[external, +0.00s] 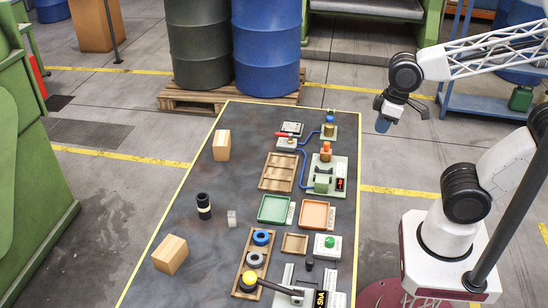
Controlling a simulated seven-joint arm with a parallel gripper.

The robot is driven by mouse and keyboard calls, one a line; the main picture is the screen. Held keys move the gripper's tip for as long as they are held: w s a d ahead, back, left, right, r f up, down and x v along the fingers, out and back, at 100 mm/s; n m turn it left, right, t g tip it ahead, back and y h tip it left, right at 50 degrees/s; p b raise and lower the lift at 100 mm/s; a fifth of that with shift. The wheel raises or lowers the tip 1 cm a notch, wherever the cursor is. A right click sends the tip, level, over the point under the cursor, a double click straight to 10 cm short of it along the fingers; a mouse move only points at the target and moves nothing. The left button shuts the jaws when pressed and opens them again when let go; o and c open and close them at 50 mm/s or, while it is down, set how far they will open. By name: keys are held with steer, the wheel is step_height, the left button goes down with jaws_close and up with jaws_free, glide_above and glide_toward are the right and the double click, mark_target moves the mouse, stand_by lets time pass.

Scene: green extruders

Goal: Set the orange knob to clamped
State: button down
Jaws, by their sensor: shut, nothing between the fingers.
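The orange knob (326,148) stands on top of a pale green fixture (338,185) at the back right part of the dark table. A green block and a small display also sit on this fixture. The knob's turned position is too small to read. My gripper (383,124) is shut and empty. It hangs in the air to the right of the table, apart from the knob and its fixture.
A blue cable (304,172) runs by the fixture. Wooden trays (277,172), a green tray (275,209) and an orange tray (314,214) lie nearby. The table's left side holds wooden blocks (221,145) and some free room.

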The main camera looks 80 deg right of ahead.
steer(key=w+d+f+y, duration=0.2)
steer(key=w+d+f, duration=0.1)
steer(key=w+d, duration=0.5)
steer(key=t+y, duration=0.1)
steer(key=y, duration=0.1)
glide_above(326, 152)
steer(key=s+a, duration=0.2)
steer(key=s, duration=0.1)
step_height(326, 152, down, 4)
steer(key=s+d+f+m+t, duration=0.1)
steer(key=s+d+f+t, duration=0.1)
steer(key=d+f, duration=0.7)
steer(key=shift+s+d+m+t, duration=0.3)
steer(key=shift+s+d, duration=0.05)
steer(key=shift+s, duration=0.5)
steer(key=shift+x, duration=5)
steer(key=shift+a, duration=0.1)
steer(key=shift+a, duration=0.1)
